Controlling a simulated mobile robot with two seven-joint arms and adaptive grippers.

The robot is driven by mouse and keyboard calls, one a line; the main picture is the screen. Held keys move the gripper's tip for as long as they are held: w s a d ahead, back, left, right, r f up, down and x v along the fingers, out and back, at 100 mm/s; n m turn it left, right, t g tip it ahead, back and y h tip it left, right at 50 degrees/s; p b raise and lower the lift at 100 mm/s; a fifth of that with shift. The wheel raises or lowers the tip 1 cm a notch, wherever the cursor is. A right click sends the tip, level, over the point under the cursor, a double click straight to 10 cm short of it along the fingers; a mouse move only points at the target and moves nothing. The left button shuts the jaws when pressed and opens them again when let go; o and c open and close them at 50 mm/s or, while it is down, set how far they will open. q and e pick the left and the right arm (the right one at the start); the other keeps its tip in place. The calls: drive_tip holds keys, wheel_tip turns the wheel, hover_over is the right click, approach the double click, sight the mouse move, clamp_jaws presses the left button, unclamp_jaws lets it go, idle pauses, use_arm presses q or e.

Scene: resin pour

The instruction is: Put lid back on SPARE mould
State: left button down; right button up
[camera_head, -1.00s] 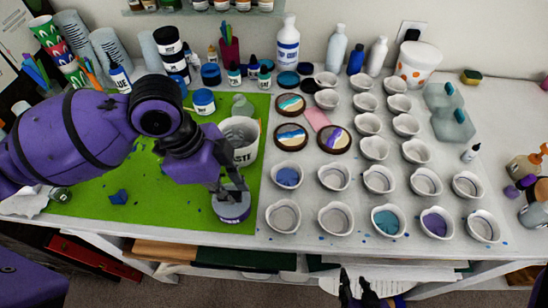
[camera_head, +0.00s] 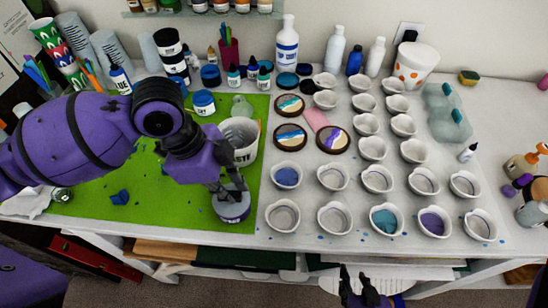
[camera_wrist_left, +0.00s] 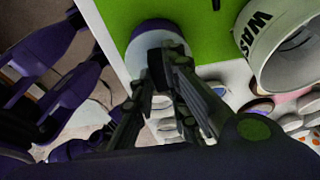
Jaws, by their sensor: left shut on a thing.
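My left gripper (camera_head: 238,189) is at the front right of the green mat, pointing down over a round tub with a purple side (camera_head: 232,216), which I take to be the SPARE mould. A pale grey round top, likely the lid (camera_head: 222,200), is at the tub's mouth. In the left wrist view the fingers (camera_wrist_left: 168,58) are close together over this pale top (camera_wrist_left: 146,42), shut on what seems to be its handle, which they hide. I cannot tell whether the lid is fully seated. My right gripper (camera_head: 357,281) is at the bottom edge, empty, its fingers apart.
A white waste bucket (camera_head: 243,155) stands just behind the tub, close to my left gripper; it also shows in the left wrist view (camera_wrist_left: 262,48). Several white moulds (camera_head: 334,218) fill the table to the right. The front of the green mat (camera_head: 150,215) is mostly clear.

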idle(0.4)
use_arm(q)
drive_tip(key=c, duration=1.7)
unclamp_jaws()
drive_tip(key=shift+o, duration=0.2)
drive_tip(key=o, duration=0.5)
use_arm(e)
drive_tip(key=shift+w+r, duration=0.1)
use_arm(q)
drive_tip(key=shift+r+p, duration=1.5)
drive_tip(key=shift+r, duration=2)
use_arm(e)
drive_tip(key=w+r+t, duration=0.1)
drive_tip(key=w+r, duration=0.3)
drive_tip(key=r, duration=0.1)
drive_tip(key=shift+w+r, duration=0.2)
drive_tip(key=shift+r, duration=0.2)
use_arm(q)
drive_tip(key=shift+c, duration=0.3)
